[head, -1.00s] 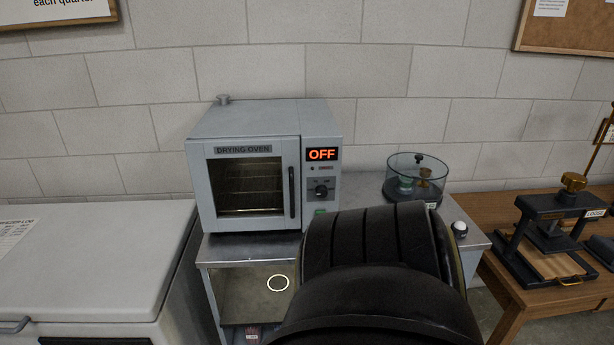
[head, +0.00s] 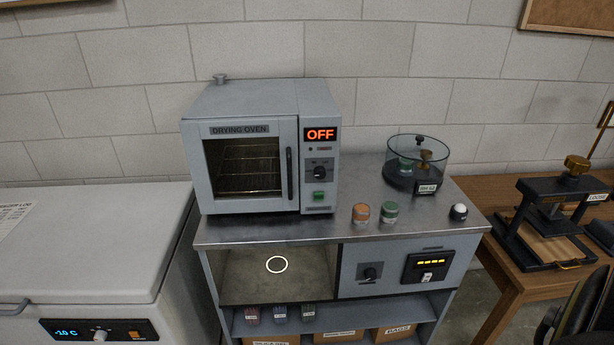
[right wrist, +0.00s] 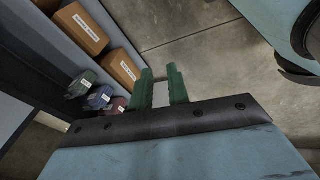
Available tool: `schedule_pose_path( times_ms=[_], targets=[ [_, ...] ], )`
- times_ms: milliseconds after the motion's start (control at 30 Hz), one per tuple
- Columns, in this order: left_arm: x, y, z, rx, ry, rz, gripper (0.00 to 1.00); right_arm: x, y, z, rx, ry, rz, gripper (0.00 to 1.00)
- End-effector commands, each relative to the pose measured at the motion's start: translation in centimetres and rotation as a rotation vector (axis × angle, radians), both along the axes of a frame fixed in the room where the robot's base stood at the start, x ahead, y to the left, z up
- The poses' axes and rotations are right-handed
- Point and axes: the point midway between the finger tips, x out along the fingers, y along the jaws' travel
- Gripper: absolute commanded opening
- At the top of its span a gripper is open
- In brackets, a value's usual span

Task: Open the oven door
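The drying oven (head: 258,145) stands on a metal-topped bench, and its display (head: 321,134) reads OFF. Its glass-fronted door (head: 245,170) is shut, with wire racks showing behind the pane. A dark vertical handle (head: 290,173) runs along the door's right edge. A control panel with a knob (head: 319,175) and a green button (head: 319,197) is to the right of the door. My right gripper (right wrist: 160,88) shows in the right wrist view with its two green fingers apart and nothing between them. It is low, near the shelf boxes and away from the oven. My left gripper is in neither view.
The bench top (head: 270,230) holds a glass desiccator (head: 415,165) and several small capped jars at the right. A white chest freezer (head: 90,235) stands at the left. A press (head: 550,215) sits on a wooden table at the right. Brown boxes (right wrist: 80,28) fill the low shelf.

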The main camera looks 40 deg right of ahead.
Motion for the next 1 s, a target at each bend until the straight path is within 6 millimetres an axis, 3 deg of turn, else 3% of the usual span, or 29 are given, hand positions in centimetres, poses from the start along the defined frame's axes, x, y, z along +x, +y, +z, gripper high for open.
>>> schedule_pose_path(
  times_ms=[33, 100, 167, 200, 267, 300, 400, 500, 600, 700, 833, 1000],
  targets=[
    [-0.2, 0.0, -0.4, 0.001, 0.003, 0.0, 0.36, 5.1, -0.9, 2.1, -0.081, -0.083, 0.141, 0.17],
    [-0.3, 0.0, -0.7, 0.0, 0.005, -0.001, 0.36, 11.2, -2.2, 5.7, -0.23, -0.176, 0.353, 0.17],
    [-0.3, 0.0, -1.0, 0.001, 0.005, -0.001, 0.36, 15.9, -3.1, 9.4, -0.379, -0.245, 0.519, 0.17],
    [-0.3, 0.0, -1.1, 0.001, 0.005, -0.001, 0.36, 18.8, -3.8, 12.2, -0.488, -0.285, 0.622, 0.17],
    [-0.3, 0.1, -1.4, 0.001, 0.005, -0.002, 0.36, 22.8, -4.6, 16.7, -0.665, -0.335, 0.765, 0.17],
    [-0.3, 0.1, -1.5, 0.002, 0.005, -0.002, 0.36, 25.1, -5.2, 19.9, -0.791, -0.359, 0.848, 0.17],
    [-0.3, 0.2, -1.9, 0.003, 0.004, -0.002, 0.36, 29.6, -6.4, 28.4, -1.12, -0.381, 1.018, 0.17],
    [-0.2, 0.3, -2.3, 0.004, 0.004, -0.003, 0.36, 32.0, -7.1, 36.3, -1.426, -0.352, 1.119, 0.17],
    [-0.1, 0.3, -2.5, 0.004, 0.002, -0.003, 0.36, 32.9, -7.5, 42.6, -1.67, -0.29, 1.167, 0.17],
    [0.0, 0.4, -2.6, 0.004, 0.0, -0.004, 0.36, 33.1, -7.8, 46.9, -1.832, -0.226, 1.182, 0.17],
    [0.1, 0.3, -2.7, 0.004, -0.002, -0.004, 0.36, 33.1, -8.0, 49.5, -1.932, -0.176, 1.185, 0.17],
    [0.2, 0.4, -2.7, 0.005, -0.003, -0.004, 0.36, 34.6, -8.5, 50.0, -1.95, -0.165, 1.185, 0.17]
  ],
)
